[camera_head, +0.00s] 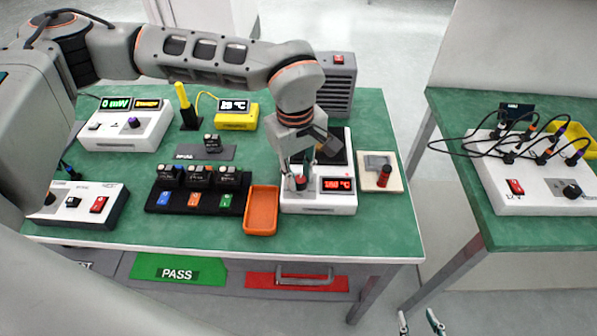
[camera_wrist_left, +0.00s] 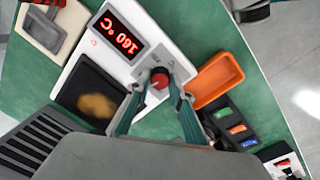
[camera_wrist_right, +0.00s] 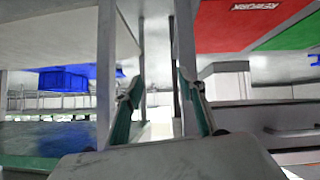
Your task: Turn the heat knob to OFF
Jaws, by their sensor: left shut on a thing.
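The heat knob (camera_wrist_left: 159,80) is a red knob with a pale pointer mark on the white hot plate unit (camera_head: 320,205). Its red display (camera_head: 338,184) reads 160 °C in the left wrist view (camera_wrist_left: 122,38). My left gripper (camera_head: 300,180) points down over the unit, its fingertips on either side of the knob, shut on it. The knob (camera_head: 301,182) is partly hidden by the fingers in the head view. An OFF label cannot be made out. My right gripper (camera_head: 421,322) is at the bottom edge of the head view, below the table, its fingers apart and empty.
An orange tray (camera_head: 262,210) stands just left of the unit. A black holder (camera_head: 197,190) with several modules is further left. A pale board with a red-topped item (camera_head: 382,172) is on the right. A second table (camera_head: 480,220) carries a cabled power box.

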